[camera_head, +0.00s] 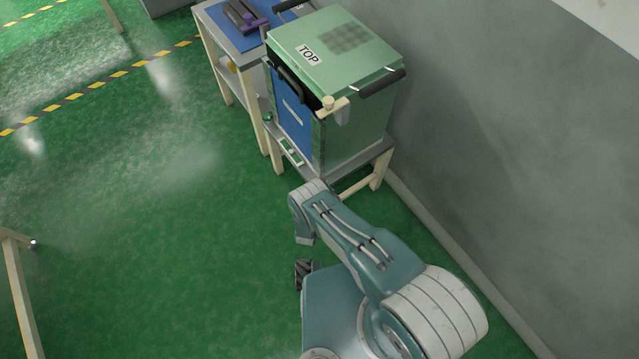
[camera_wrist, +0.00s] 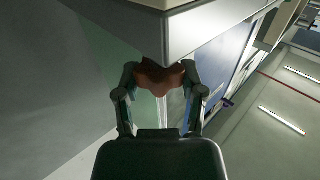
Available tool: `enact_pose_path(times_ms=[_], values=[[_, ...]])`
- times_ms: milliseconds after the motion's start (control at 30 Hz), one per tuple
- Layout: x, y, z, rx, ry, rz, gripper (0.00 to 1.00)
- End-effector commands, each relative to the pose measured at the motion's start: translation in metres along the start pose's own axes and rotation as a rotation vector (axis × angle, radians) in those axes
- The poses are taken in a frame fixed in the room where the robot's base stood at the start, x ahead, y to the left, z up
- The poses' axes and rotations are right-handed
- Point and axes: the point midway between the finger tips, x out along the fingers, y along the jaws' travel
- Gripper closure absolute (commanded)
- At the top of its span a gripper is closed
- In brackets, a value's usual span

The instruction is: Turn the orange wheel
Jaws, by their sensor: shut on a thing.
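The orange wheel (camera_wrist: 157,76) shows in the wrist view as a lobed, brownish-orange knob in shadow, just under a pale ledge. My gripper (camera_wrist: 160,88) has one finger on each side of the wheel, shut on it. The fingertips touch its left and right edges. The wheel's upper part and its mounting are hidden by the ledge. How far the wheel is turned cannot be told. The head view does not show the wheel; my arm reaches down in front of the cabinet's stand there.
A green cabinet (camera_head: 370,125) marked TOP, with black handles and a blue front, stands on a wooden-legged stand (camera_head: 381,168) by the grey wall (camera_head: 500,140). Another table (camera_head: 210,28) with a blue top stands behind it.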

Motion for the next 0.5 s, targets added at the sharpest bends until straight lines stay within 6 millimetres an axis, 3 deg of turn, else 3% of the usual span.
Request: enact_pose_path(times_ms=[367,400,467,500], values=[[0.0009,-0.0018,-0.0002,0.002,-0.001,0.001,0.95],[0.0009,-0.0018,-0.0002,0.002,-0.001,0.001,0.43],[0.0009,-0.0018,-0.0002,0.002,-0.001,0.001,0.16],[0.0008,-0.0016,-0.0002,0.002,-0.001,0.001,0.13]])
